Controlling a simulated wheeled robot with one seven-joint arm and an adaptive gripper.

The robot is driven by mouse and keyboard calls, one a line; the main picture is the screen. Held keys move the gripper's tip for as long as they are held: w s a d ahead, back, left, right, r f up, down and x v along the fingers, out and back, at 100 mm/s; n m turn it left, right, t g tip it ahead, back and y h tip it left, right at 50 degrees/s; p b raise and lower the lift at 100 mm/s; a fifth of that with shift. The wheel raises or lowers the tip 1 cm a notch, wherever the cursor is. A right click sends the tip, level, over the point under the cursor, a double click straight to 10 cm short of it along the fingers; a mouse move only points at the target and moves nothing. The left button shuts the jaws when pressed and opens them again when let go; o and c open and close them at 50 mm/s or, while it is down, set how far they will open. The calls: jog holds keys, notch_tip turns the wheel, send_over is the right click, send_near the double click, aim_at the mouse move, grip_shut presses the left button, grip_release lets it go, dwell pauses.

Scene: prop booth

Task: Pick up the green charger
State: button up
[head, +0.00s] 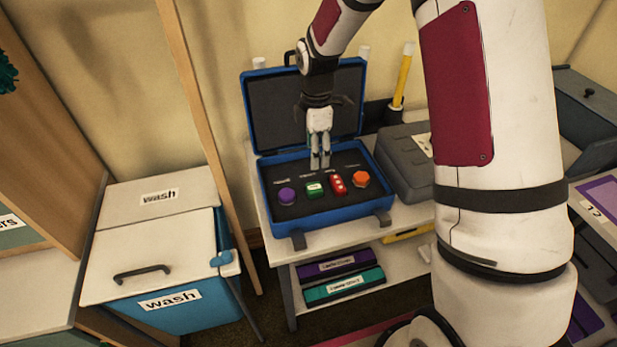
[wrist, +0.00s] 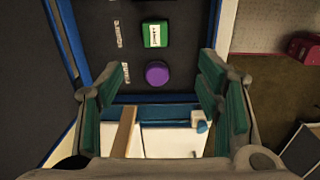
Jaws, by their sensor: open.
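The green charger (head: 314,189) is a small green block with a white label. It lies on the dark lining of the open blue case (head: 330,214), between a purple round piece (head: 286,196) and a red block (head: 337,183). My gripper (head: 320,163) hangs over the case, just behind the green charger in the head view. In the wrist view the green charger (wrist: 155,34) lies beyond the open fingers (wrist: 168,95), upper middle, with the purple piece (wrist: 157,73) nearer the fingers. The fingers are apart with nothing between them.
An orange piece (head: 360,179) lies at the case's right. The raised lid (head: 290,110) stands behind my gripper. A grey case (head: 405,160) is on the right, with a yellow stick (head: 402,78) behind. A blue wash bin (head: 185,305) stands left.

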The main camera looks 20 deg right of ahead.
jog(key=p, duration=0.1)
send_over(314, 187)
jog(key=f, duration=0.8)
jog(key=shift+s+a+f, duration=0.2)
jog(key=shift+f, duration=0.1)
jog(key=shift+w+d+f+p, duration=0.1)
jog(key=shift+f+p, duration=0.25)
jog(key=shift+f, duration=1.15)
jog(key=shift+w+d+f+p, duration=0.1)
jog(key=shift+f+p, duration=0.2)
jog(key=shift+f, duration=1.15)
jog(key=c, duration=1.3)
